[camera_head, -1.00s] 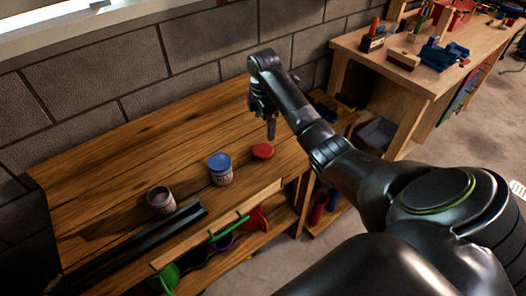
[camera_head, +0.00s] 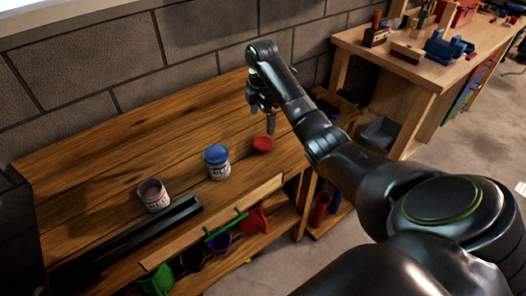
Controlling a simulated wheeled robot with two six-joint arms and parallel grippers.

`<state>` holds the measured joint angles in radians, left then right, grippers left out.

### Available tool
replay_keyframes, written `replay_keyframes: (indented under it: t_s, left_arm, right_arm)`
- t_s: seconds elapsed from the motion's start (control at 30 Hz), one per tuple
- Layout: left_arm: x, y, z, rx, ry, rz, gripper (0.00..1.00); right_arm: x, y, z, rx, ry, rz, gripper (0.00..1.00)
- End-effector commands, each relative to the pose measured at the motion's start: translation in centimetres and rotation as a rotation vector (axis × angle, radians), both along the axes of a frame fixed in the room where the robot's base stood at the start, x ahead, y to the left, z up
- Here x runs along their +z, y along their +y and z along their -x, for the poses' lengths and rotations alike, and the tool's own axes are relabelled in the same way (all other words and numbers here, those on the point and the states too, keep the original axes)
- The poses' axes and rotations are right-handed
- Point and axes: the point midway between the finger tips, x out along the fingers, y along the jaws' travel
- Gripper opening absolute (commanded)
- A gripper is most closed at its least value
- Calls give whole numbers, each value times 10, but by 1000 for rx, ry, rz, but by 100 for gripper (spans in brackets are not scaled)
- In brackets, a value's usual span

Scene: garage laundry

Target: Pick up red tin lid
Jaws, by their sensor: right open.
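The red tin lid (camera_head: 263,144) lies flat on the wooden workbench (camera_head: 110,165), right of the tin with the blue lid (camera_head: 217,162). My right gripper (camera_head: 264,124) points down just above and behind the red lid. It is open, with nothing seen between its fingers. The gap between fingers and lid is hard to judge. An open tin (camera_head: 153,195) with a white label stands further left on the bench. My left gripper is not in view.
A long black rail (camera_head: 150,232) lies along the bench's front edge. Colored containers, including a red one (camera_head: 254,219) and a green one (camera_head: 155,283), sit on a shelf below. A second bench (camera_head: 400,62) with tools stands at the right.

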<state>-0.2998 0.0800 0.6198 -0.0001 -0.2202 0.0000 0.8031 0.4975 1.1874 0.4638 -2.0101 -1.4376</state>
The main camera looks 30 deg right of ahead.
Motion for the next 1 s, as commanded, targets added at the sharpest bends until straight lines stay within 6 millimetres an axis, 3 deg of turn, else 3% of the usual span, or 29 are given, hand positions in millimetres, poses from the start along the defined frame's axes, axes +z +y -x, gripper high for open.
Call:
replay_keyframes:
  t_s: [0.03, 0.13, 0.37, 0.6, 0.77, 1.0]
  left_arm:
    - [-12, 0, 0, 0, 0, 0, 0]
    - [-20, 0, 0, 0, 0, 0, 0]
    - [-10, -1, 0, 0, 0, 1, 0]
    - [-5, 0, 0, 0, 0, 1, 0]
    - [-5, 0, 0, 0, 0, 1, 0]
    - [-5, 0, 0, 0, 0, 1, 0]
  right_arm:
    - [-14, 0, 0, 0, 2, 0, 90]
    - [-36, 0, 0, 0, 3, -1, 90]
    - [-55, -1, 0, -1, 1, 0, 90]
    - [-90, -6, -1, -1, 4, 0, 90]
    - [-102, -6, -2, 0, 1, 0, 90]
    - [-103, -6, -2, 0, 0, 0, 87]
